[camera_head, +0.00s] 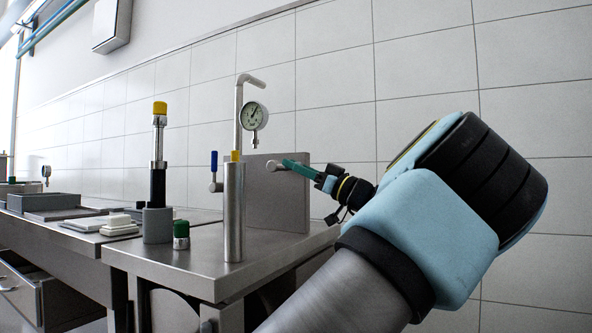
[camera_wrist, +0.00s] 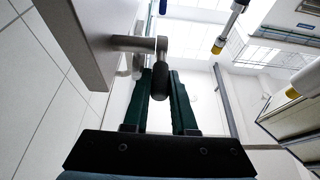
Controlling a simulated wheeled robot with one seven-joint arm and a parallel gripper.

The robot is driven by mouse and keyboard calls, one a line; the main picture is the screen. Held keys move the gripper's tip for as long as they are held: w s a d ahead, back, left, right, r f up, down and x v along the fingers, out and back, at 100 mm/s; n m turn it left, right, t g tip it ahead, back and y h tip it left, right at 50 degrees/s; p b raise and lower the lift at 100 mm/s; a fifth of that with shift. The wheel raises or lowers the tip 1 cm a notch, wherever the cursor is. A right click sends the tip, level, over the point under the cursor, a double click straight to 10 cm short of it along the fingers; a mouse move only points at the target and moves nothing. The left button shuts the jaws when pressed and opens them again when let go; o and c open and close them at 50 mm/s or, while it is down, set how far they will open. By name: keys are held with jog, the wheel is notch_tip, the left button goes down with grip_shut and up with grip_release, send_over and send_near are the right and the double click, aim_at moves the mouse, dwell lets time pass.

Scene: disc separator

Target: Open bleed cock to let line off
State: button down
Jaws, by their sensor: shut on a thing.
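The bleed cock (camera_head: 273,166) stands out from the grey upright panel (camera_head: 290,205) on the steel bench. In the wrist view its grey stem and body (camera_wrist: 135,43) lead to a lever with a black grip (camera_wrist: 160,84). My gripper (camera_head: 290,164) reaches in from the right with its green fingers at the cock. In the wrist view the fingers lie on either side of the black grip, shut on it. The lever is hidden behind the fingers in the head view. A pressure gauge (camera_head: 254,116) hangs from the bent pipe (camera_head: 239,115) above.
A blue-handled valve (camera_head: 214,172) and a steel post with a yellow top (camera_head: 234,212) stand left of the cock. A tall yellow-capped cylinder (camera_head: 158,185) and a green-capped jar (camera_head: 181,235) stand farther left. The tiled wall (camera_head: 430,70) is behind.

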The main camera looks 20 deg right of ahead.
jog(key=c, duration=0.7)
grip_release()
jog(key=p+v, duration=0.1)
jog(key=v, duration=0.9)
jog(key=shift+s+d+f, duration=0.2)
jog(key=shift+f, duration=0.05)
